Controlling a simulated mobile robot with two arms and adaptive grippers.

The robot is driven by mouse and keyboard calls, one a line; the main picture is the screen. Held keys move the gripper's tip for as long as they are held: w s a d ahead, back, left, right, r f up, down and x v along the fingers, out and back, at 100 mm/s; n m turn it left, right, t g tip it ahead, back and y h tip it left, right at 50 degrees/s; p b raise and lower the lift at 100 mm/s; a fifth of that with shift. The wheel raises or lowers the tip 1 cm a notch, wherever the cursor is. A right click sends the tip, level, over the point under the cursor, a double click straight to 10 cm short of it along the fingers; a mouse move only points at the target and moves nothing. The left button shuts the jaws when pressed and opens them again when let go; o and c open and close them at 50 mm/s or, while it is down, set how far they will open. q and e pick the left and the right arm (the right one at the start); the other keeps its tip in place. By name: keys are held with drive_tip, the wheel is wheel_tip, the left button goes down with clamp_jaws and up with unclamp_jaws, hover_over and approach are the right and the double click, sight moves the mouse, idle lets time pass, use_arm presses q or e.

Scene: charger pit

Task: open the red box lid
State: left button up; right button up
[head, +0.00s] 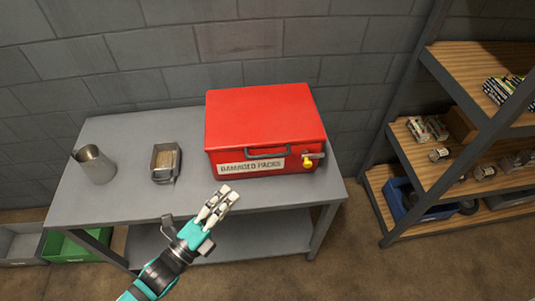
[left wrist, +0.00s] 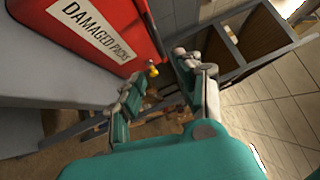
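The red box (head: 225,165) stands on a grey metal table, with a "DAMAGED PACKS" label (head: 252,166) on its front. Its red lid (head: 262,115) is shut. A dark handle (head: 268,151) sits at the lid's front edge, and a yellow-tipped latch (head: 308,162) is at the front right. My left gripper (head: 217,204) is in front of the box, below the label, apart from it and empty. In the left wrist view its fingers (left wrist: 160,72) are spread, with the red box (left wrist: 100,65) and the yellow tip (left wrist: 153,71) beyond them. My right gripper is out of view.
A metal cup (head: 94,165) and a small grey tray (head: 165,163) stand on the table (head: 120,205), left of the box. A wooden-shelved rack (head: 450,165) with a blue bin (head: 405,205) is at the right. A green bin (head: 75,248) is at lower left. A block wall is behind.

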sight(267, 156)
use_arm(q)
drive_tip(key=x, duration=1.5)
drive_tip(key=shift+w+d+r+p, duration=0.1)
drive_tip(key=shift+w+d+p, duration=0.1)
drive_tip(key=shift+p, duration=0.2)
clamp_jaws()
drive_tip(key=shift+a, duration=0.1)
